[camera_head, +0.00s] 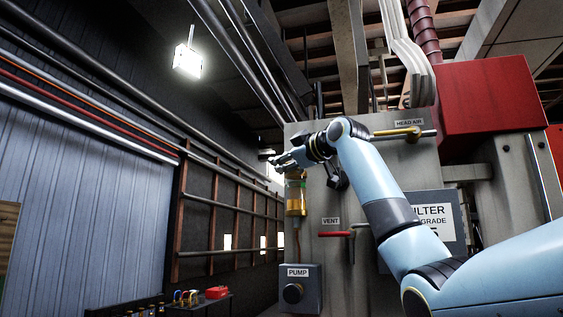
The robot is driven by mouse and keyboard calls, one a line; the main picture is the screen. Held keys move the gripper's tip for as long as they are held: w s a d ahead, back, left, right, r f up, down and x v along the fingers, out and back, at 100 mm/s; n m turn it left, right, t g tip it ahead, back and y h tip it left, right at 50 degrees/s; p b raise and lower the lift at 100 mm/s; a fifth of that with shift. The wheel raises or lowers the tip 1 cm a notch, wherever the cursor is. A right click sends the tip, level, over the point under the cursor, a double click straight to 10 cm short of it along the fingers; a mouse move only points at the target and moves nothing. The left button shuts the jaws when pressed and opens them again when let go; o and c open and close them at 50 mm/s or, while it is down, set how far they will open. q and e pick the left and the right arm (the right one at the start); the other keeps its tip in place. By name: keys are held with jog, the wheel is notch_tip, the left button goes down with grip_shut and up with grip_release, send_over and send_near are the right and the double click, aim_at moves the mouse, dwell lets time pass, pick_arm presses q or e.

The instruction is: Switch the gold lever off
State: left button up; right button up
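The gold lever (395,131) lies level on the upper part of the grey cabinet, below the "HEAD AIR" label. My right arm comes in from the right and crosses in front of the cabinet, just left of and below the lever. My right gripper (284,160) is at the cabinet's upper left edge, well left of the gold lever and apart from it. It is small and seen from the side, so its opening is unclear. My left gripper is not in view.
A red lever (334,234) sits under the "VENT" label. A gold-capped cylinder (296,196) hangs just below my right gripper. A "PUMP" box (300,289) is lower down. A red box (494,94) is at upper right. A low table with small items (217,292) stands at lower left.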

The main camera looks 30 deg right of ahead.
grip_shut()
jog(key=shift+w+a+f+n+g, duration=0.15)
jog(key=shift+f+n+g, duration=0.2)
jog(key=shift+g, duration=0.2)
jog(key=shift+w+a+f+n+g, duration=0.1)
jog(key=shift+f+n+g, duration=0.2)
jog(key=shift+g, duration=0.25)
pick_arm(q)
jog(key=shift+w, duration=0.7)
pick_arm(e)
jog(key=shift+w+f+n+g+h, duration=0.1)
jog(key=shift+f+n+g+h, duration=0.55)
jog(key=shift+g, duration=0.55)
jog(key=shift+f, duration=0.2)
jog(key=o, duration=0.6)
grip_release()
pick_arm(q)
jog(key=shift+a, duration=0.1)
pick_arm(e)
jog(key=shift+o, duration=0.2)
jog(key=shift+r, duration=0.1)
jog(key=v, duration=1.2)
jog(key=shift+d, duration=0.1)
